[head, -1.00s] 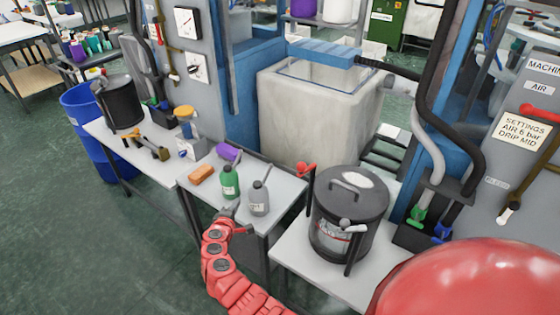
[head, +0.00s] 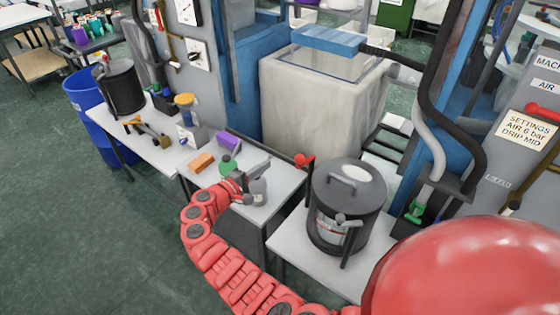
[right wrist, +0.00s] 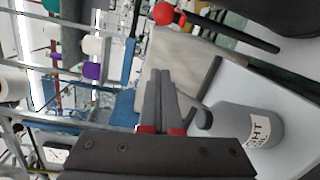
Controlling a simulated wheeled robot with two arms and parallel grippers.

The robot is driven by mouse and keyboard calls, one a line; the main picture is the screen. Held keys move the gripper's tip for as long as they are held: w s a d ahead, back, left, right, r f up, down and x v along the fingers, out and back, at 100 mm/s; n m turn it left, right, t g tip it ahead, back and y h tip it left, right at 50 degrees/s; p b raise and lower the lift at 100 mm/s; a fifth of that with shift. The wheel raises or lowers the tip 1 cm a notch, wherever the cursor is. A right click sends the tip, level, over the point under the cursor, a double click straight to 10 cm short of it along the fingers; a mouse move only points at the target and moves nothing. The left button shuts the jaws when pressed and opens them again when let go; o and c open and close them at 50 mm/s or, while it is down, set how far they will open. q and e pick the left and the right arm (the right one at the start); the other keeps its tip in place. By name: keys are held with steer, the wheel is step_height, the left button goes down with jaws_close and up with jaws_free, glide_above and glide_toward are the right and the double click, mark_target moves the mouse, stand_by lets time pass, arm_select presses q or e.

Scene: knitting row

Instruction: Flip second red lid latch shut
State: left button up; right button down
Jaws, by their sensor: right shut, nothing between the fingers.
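A dark grey lidded pot (head: 330,232) stands on the right-hand bench. A latch with a red knob (head: 305,161) sticks out at the pot's left rear, raised off the lid. In the right wrist view the red knob (right wrist: 163,14) sits on a dark lever near the top. My right gripper (head: 265,166) is shut and empty, above the small bench, left of the pot and apart from the red knob. Its closed fingers (right wrist: 160,75) show in the right wrist view. My left gripper is out of view.
A large pale bin (head: 315,110) stands beyond the benches.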

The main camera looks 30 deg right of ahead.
steer(key=s+d+p, duration=0.1)
steer(key=d+p, duration=0.4)
steer(key=d, duration=0.4)
steer(key=shift+r, duration=0.15)
stand_by(0.4)
steer(key=shift+s, duration=0.2)
steer(key=shift+s+a+n+t+p, duration=0.1)
steer(key=shift+s+n+t+p, duration=0.05)
steer(key=shift+n+t+p, duration=0.2)
steer(key=shift+s+t+y+p, duration=0.1)
steer(key=shift+t+y+p, duration=0.25)
steer(key=shift+t, duration=0.2)
